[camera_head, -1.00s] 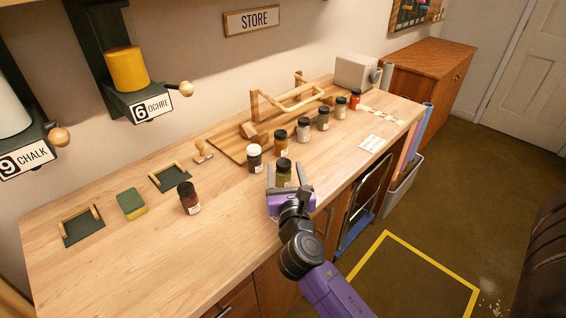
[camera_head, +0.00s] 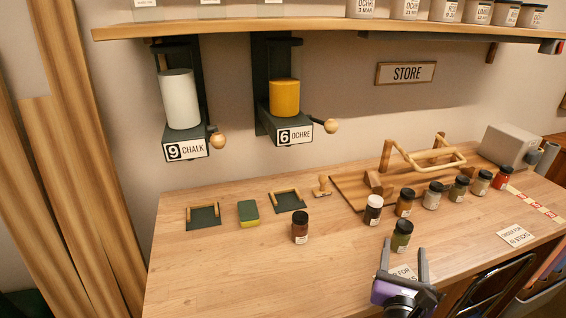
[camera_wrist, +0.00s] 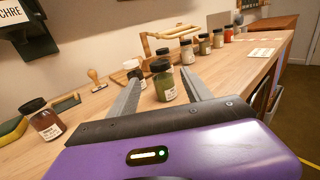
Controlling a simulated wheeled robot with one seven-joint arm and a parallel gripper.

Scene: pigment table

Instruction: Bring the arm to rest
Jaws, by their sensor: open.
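My gripper (camera_head: 403,262) is purple with grey fingers and stands over the front edge of the wooden table (camera_head: 230,275). Its fingers are apart with nothing held between them. A jar of olive-green pigment (camera_head: 401,237) stands upright on the table just beyond the fingertips. In the wrist view the green jar (camera_wrist: 163,84) shows past the gap between the fingers; I cannot tell whether the fingertips touch it. Most of my arm is out of the picture below.
A brown jar (camera_head: 300,228) stands alone to the left. Several jars stand in a row near a wooden rack (camera_head: 350,190). A sponge (camera_head: 248,213) lies between two dark holders. Chalk (camera_head: 180,100) and ochre (camera_head: 285,97) dispensers hang above. The table's front left is clear.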

